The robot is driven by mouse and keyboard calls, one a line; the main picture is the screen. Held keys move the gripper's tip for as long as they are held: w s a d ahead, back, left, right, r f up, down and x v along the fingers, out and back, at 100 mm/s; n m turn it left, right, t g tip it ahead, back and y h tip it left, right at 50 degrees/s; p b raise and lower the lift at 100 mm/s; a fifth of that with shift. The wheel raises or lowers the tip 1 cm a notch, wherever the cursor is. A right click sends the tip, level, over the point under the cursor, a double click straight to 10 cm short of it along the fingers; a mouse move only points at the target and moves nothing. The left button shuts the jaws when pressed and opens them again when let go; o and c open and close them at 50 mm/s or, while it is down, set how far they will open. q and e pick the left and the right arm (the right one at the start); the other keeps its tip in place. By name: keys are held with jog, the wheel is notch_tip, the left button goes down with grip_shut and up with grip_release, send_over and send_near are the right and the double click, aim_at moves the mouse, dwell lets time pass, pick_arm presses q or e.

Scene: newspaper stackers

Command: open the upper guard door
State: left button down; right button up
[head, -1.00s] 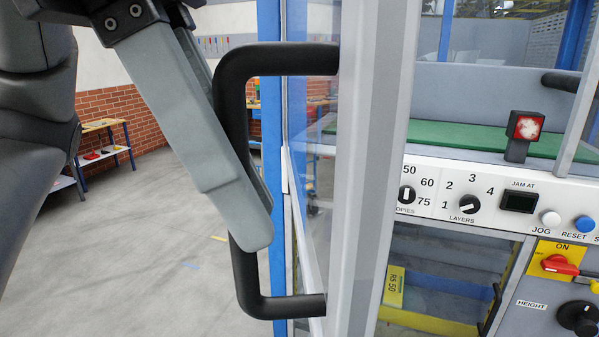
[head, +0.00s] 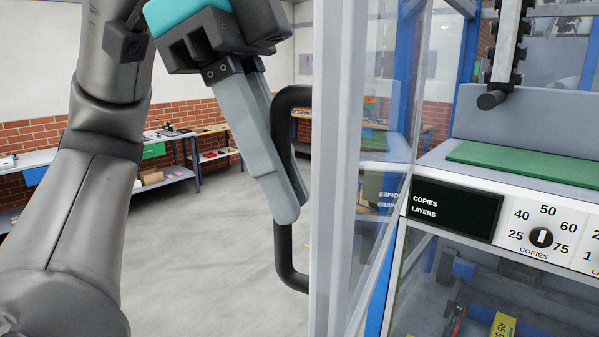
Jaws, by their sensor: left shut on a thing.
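The upper guard door is a clear panel (head: 392,110) in a light grey metal frame (head: 335,150). In the head view it stands swung out from the machine, seen at a steep angle. Its black bar handle (head: 285,262) is on the left side of the frame. My left gripper (head: 289,208) is shut on the upright part of the handle, its grey fingers slanting down from above. The fingers hide part of the handle. My right gripper is not in view.
Right of the door, the machine shows a green mat (head: 525,165), a toothed bar (head: 506,50) and a panel with a dark display (head: 455,208) and a copies knob (head: 541,237). Workbenches (head: 170,172) stand along the brick wall. The floor at left is clear.

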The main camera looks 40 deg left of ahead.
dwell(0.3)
pick_arm(q)
jog(key=c, duration=0.8)
grip_release()
jog(key=shift+c, duration=0.2)
